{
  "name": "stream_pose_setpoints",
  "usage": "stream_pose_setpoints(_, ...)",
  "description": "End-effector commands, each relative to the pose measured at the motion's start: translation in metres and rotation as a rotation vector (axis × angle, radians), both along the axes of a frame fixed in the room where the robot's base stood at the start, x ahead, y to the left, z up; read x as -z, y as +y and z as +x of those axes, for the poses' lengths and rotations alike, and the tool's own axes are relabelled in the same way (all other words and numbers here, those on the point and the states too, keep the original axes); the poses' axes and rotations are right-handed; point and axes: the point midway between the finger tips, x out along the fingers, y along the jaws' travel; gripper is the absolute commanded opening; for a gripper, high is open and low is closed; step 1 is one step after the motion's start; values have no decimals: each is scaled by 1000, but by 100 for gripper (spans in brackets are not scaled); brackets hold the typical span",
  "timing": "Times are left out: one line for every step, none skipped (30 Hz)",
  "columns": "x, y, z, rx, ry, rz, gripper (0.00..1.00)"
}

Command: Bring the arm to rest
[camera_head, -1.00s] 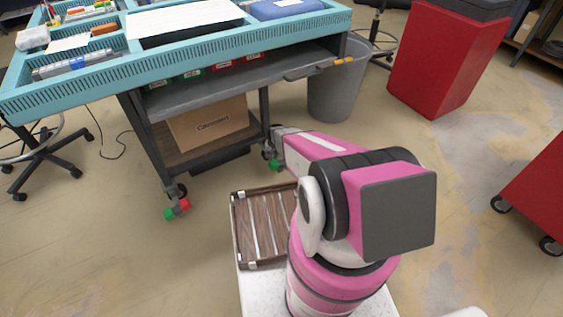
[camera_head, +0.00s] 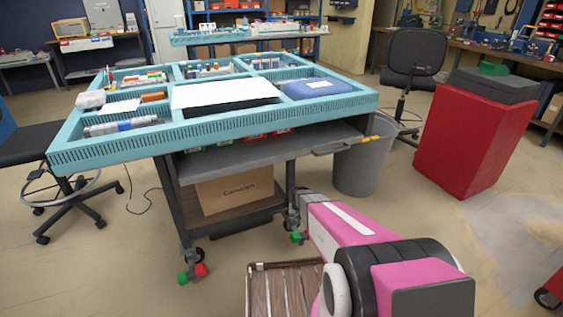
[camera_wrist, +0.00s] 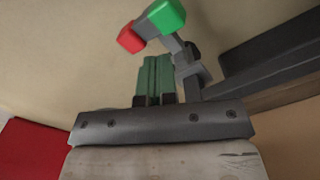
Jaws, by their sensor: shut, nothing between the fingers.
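My gripper (camera_wrist: 157,62) shows in the wrist view, with its two green fingers shut together and nothing between them. It points towards the floor near a table caster with red and green parts (camera_wrist: 152,27). In the head view my pink and black arm is folded low at the lower right. The gripper itself is hidden there behind the arm.
A teal-topped workbench (camera_head: 112,145) with trays and boxes stands ahead. A grey bin (camera_head: 362,168) and a red cabinet (camera_head: 462,135) stand to its right. A brown slatted tray (camera_head: 262,290) lies beside my arm. Floor is clear at the lower left.

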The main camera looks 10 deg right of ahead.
Motion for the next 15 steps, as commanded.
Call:
stream_pose_setpoints(-33, 0, -21, -13, -4, 0, 0)
stream_pose_setpoints(-51, 0, -30, -21, -5, 0, 0)
stream_pose_setpoints(-74, 0, -43, -34, -5, 0, 0)
stream_pose_setpoints(-92, 0, -53, -45, -6, 0, 0)
stream_pose_setpoints(-110, 0, -63, -55, -6, 0, 0)
stream_pose_setpoints(-132, 0, -77, -69, -7, 0, 0)
stream_pose_setpoints(-148, 0, -88, -80, -6, 0, 0)
stream_pose_setpoints(-164, 0, -99, -90, -7, 0, 0)
stream_pose_setpoints(-184, 0, -113, -104, -7, 0, 0)
stream_pose_setpoints(-198, 0, -124, -114, -8, -1, 0)
stream_pose_setpoints(-211, 0, -134, -123, -8, -1, 0)
stream_pose_setpoints(-226, 0, -147, -135, -8, -1, 0)
stream_pose_setpoints(-237, 0, -155, -143, -8, -1, 0)
stream_pose_setpoints(-246, 0, -164, -150, -7, 0, 0)
stream_pose_setpoints(-257, 0, -173, -160, -7, 0, 0)
